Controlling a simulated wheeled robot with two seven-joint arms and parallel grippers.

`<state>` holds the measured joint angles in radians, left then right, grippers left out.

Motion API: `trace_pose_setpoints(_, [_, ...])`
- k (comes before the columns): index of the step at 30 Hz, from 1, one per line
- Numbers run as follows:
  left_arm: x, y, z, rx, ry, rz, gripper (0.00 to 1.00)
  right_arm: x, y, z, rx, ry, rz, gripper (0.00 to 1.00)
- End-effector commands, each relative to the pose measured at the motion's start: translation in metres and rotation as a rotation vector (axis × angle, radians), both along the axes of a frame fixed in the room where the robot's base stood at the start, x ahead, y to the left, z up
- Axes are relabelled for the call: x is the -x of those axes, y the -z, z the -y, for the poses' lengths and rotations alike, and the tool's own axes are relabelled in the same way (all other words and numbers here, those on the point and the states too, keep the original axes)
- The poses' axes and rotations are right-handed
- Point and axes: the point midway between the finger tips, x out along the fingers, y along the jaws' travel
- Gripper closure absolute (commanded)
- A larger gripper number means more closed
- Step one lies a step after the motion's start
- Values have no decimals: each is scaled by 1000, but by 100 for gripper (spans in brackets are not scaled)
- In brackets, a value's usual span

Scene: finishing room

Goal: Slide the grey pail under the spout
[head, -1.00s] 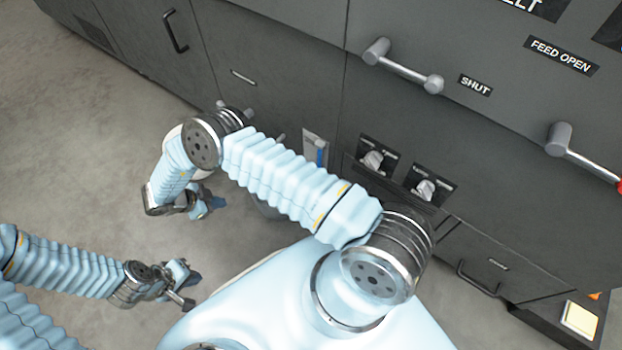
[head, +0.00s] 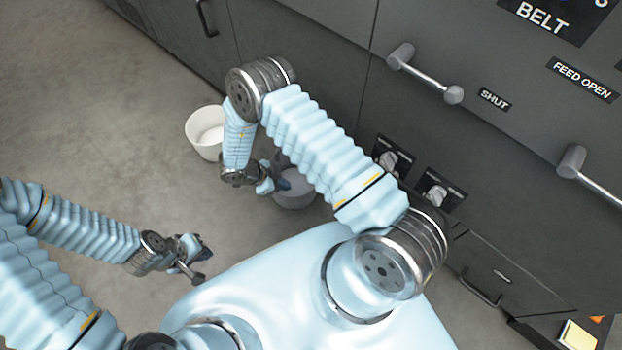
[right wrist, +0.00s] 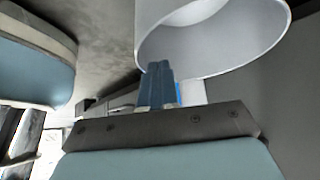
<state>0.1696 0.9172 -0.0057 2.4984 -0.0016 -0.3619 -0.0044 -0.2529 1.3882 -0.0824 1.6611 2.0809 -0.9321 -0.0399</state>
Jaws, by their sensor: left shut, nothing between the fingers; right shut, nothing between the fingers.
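The grey pail (head: 297,197) stands on the floor by the machine front, partly hidden behind my right forearm. My right gripper (head: 280,186) is low beside it, on its left side, shut with nothing in it. In the right wrist view, a light grey pail (right wrist: 222,48) fills the top, and the blue fingers of my right gripper (right wrist: 157,75) overlap its rim. I cannot tell whether they touch it. My left gripper (head: 203,250) is shut and empty over open floor, well apart from the pail. I cannot make out the spout; my right arm covers part of the machine front.
A white pail (head: 206,132) stands on the floor left of my right forearm. The dark machine (head: 480,140) has levers labelled SHUT and FEED OPEN, and knobs (head: 390,160) low on its front. The floor to the left is clear.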

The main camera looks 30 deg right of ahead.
Motion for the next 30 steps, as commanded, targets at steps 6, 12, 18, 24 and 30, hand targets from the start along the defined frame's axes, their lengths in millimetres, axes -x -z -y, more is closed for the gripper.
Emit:
trace_pose_setpoints(6, [0,-4,0,0,0,0,100,13,-1,47,2,1,-1,100])
trace_pose_setpoints(12, [0,-5,1,1,1,0,100,22,-1,81,1,1,-1,100])
trace_pose_setpoints(18, [0,2,0,1,1,0,100,23,16,87,-1,1,-1,100])
trace_pose_setpoints(24, [0,3,0,1,0,-1,100,24,19,86,-3,0,-1,100])
trace_pose_setpoints(30, [0,4,0,1,0,-1,100,24,21,85,-5,0,-2,100])
